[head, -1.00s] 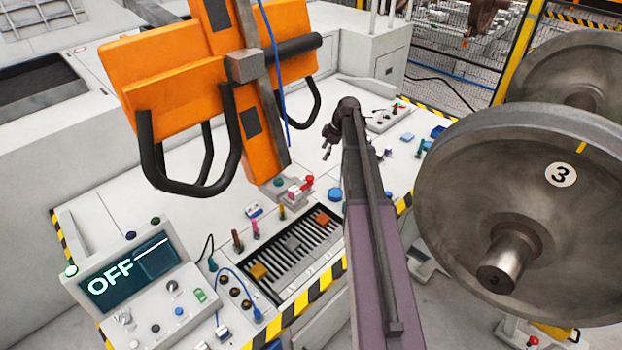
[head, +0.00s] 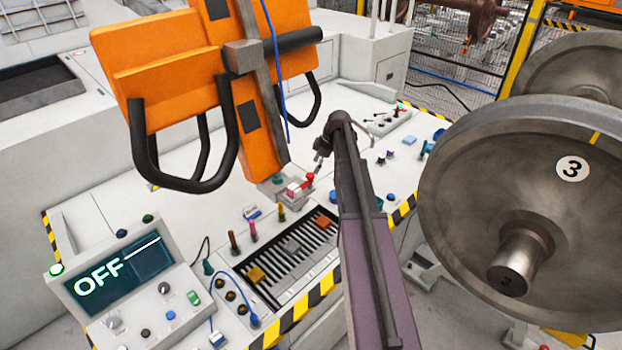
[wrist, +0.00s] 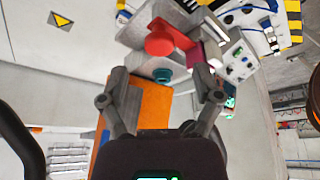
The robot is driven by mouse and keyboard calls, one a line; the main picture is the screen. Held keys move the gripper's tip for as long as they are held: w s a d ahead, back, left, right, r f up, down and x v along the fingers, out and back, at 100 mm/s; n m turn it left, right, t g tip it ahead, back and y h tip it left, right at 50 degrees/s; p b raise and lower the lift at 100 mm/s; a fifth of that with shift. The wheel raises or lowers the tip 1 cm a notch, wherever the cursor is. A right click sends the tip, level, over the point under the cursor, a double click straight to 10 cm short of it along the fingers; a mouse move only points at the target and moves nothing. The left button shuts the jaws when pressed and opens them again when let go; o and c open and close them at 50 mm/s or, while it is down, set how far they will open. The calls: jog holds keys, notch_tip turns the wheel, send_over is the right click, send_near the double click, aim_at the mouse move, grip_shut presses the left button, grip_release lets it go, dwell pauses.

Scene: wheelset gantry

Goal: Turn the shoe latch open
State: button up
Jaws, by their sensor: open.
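A small grey fixture (head: 268,188) stands on the white bench under the orange handled unit. It carries a red-knobbed lever (head: 309,178), which looks like the shoe latch, and a teal knob (head: 277,179). My gripper (head: 319,163) is just above and right of the red knob, apart from it. In the wrist view, my gripper (wrist: 160,76) is open and empty. The red knob (wrist: 159,43) and its red arm lie beyond the fingertips, and the teal knob (wrist: 162,75) shows between them. I cannot tell the latch's exact turn position.
The orange unit (head: 190,75) with black loop handles hangs close left of my gripper. A large wheel (head: 535,200) marked 3 stands at right. A slotted tray (head: 290,255) and a panel reading OFF (head: 120,275) are in front.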

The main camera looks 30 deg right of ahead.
aim_at(311, 175)
jog(key=shift+b+x, duration=1.65)
jog(key=shift+x, duration=0.4)
grip_shut()
jog(key=shift+a, duration=0.1)
